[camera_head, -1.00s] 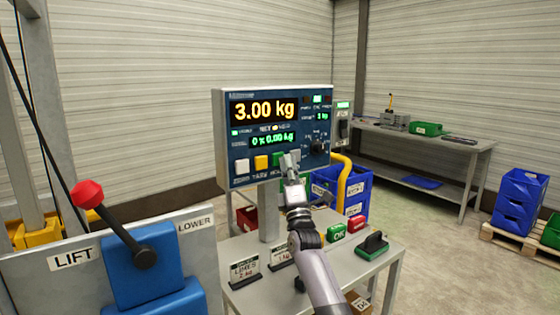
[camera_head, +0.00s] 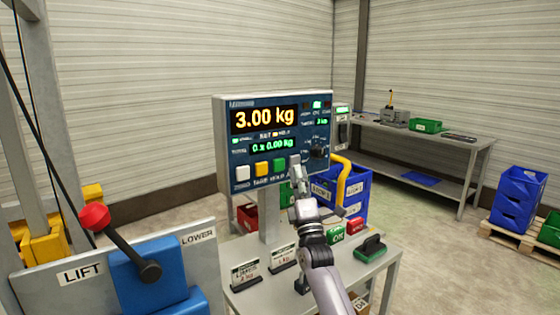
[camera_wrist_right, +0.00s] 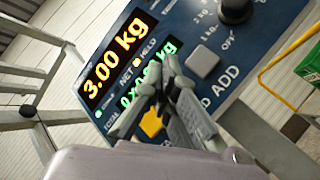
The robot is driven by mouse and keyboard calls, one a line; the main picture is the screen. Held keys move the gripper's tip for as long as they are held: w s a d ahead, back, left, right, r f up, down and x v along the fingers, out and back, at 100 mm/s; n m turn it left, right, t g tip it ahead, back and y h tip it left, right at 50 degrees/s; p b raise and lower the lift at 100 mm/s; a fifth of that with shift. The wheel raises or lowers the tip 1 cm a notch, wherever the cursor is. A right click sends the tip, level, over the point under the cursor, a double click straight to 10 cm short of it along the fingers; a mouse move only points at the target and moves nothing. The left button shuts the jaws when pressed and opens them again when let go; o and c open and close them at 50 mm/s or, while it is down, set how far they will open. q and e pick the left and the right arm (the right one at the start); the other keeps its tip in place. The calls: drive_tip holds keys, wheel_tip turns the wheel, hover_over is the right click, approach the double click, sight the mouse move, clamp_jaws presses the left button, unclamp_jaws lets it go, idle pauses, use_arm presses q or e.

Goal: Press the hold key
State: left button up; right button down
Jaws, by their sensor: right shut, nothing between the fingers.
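The blue scale panel (camera_head: 225,130) reads 3.00 kg in the head view. Its lower key row has a white key (camera_head: 242,173), a yellow key (camera_head: 261,168) and a green hold key (camera_head: 279,165), with a grey add key at the right. My right gripper (camera_head: 297,172) is shut and empty, in front of the panel just right of the green key. In the right wrist view the fingers (camera_wrist_right: 167,75) stand between the yellow key (camera_wrist_right: 152,123) and the grey add key (camera_wrist_right: 201,63), hiding the green key. Contact cannot be told. My left gripper is out of view.
A dark knob (camera_head: 318,151) sits right of the keys. A red-knobbed lever (camera_head: 94,216) stands at the left. Blue crates (camera_head: 355,190) stand behind.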

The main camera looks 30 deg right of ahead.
drive_tip(key=shift+s+p, duration=0.4)
drive_tip(key=shift+s, duration=0.55)
drive_tip(key=shift+f+y, duration=0.1)
drive_tip(key=shift+y, duration=0.2)
